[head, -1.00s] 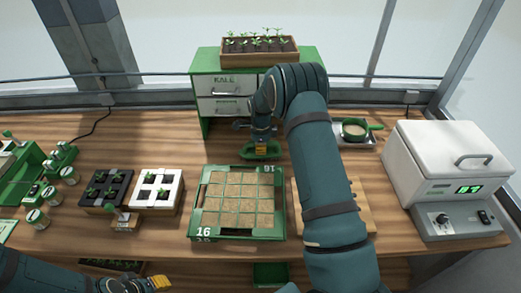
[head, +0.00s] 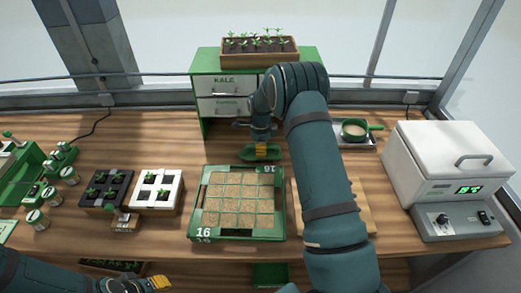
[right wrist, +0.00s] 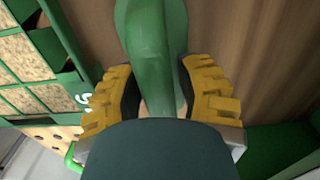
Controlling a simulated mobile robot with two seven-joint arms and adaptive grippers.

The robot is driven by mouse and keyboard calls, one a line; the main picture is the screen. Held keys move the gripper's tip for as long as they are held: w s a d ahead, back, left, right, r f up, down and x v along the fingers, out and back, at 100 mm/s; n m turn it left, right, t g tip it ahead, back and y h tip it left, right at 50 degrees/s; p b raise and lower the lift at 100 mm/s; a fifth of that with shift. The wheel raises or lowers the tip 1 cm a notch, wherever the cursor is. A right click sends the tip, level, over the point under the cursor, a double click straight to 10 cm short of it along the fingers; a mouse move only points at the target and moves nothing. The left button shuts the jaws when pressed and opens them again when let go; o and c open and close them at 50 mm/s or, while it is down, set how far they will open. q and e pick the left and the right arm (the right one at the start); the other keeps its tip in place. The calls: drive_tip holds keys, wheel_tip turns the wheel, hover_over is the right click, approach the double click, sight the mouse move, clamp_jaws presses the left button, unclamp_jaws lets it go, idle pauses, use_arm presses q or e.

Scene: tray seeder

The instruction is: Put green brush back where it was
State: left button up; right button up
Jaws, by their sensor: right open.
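The green brush (head: 273,154) is on the table just behind the green seed tray (head: 193,215), in front of the small drawer cabinet. In the right wrist view the brush (right wrist: 150,45) runs between my yellow fingers. My right gripper (head: 261,149) points down over the brush. Its fingers (right wrist: 160,98) are open, one on each side of the green body, with a gap visible at least on the right. The brush's underside is hidden. My left gripper (head: 153,284) shows only in part at the bottom left, away from the brush; its opening is unclear.
The drawer cabinet (head: 198,88) with a seedling planter on top stands behind the brush. A wooden board (head: 357,212) lies right of the tray, partly behind my arm. A green sieve (head: 354,130) and a white incubator (head: 440,155) stand at right. Table left of the brush is clear.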

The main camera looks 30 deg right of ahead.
wheel_tip(320, 180, up, 11)
drive_tip(key=shift+r, duration=0.15)
idle(0.7)
